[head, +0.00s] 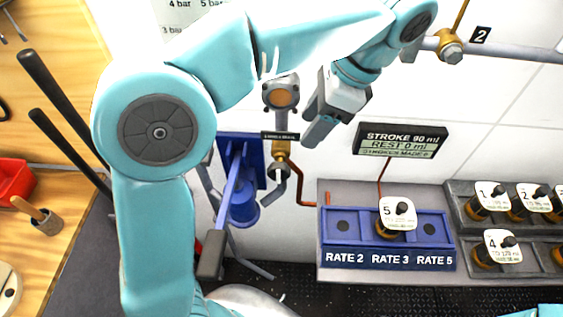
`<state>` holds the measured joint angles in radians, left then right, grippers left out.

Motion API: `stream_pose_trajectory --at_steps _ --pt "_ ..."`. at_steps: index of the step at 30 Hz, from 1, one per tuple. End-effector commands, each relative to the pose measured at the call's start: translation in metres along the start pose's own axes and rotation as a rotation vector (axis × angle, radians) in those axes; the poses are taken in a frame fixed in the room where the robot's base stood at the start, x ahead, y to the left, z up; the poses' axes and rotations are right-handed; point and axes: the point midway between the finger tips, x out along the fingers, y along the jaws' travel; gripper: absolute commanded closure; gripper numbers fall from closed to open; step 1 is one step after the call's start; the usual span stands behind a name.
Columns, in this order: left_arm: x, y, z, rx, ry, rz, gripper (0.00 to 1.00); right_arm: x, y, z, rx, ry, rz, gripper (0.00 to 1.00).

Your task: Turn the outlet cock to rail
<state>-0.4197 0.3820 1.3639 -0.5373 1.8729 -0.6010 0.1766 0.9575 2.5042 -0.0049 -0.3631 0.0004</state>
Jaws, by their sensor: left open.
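A brass cock (281,154) sits on the pipework at the back, behind the blue hand pump, under a small dark label plate (280,135) whose wording is too small to read surely. It looks like the outlet cock; which way it is turned I cannot tell. A copper pipe leaves it at lower right. My left gripper (318,130) hangs open and empty just right of the cock, pointing down-left and apart from it. My left arm crosses the upper left. My right gripper is out of view; only a bit of teal arm shows at the lower right edge.
The blue pump (243,205) has a long lever (228,210) in front. A round gauge (281,93) stands above the cock. A display (400,140) reads "STROKE 90 ml". A blue rate rack (343,258) holds plug 5 (397,213). Another brass fitting (450,46) is at upper right.

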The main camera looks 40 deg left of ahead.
Motion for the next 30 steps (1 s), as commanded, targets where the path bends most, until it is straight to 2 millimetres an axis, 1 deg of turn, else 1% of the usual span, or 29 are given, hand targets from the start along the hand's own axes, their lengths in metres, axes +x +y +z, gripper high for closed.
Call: stream_pose_trajectory --at_steps 1,9,12,16,18,22,30 --pt "0.012 0.001 0.001 -0.001 -0.002 0.003 0.47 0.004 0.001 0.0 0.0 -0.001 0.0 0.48" --pt "0.076 0.001 0.001 -0.001 -0.003 0.005 0.47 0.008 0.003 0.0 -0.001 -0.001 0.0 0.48" --pt "0.098 0.001 0.001 -0.002 -0.003 0.004 0.47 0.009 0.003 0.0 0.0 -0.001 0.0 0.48" --pt "0.122 0.0 0.001 -0.001 -0.002 0.005 0.47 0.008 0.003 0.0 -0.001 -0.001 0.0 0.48" --pt "0.131 -0.001 0.0 -0.002 -0.002 0.003 0.47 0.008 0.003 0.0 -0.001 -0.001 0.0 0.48" --pt "0.142 -0.003 0.0 -0.002 -0.001 0.002 0.47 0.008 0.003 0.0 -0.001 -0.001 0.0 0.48" --pt "0.145 -0.003 0.0 -0.002 0.0 0.001 0.47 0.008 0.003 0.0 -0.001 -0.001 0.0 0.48"
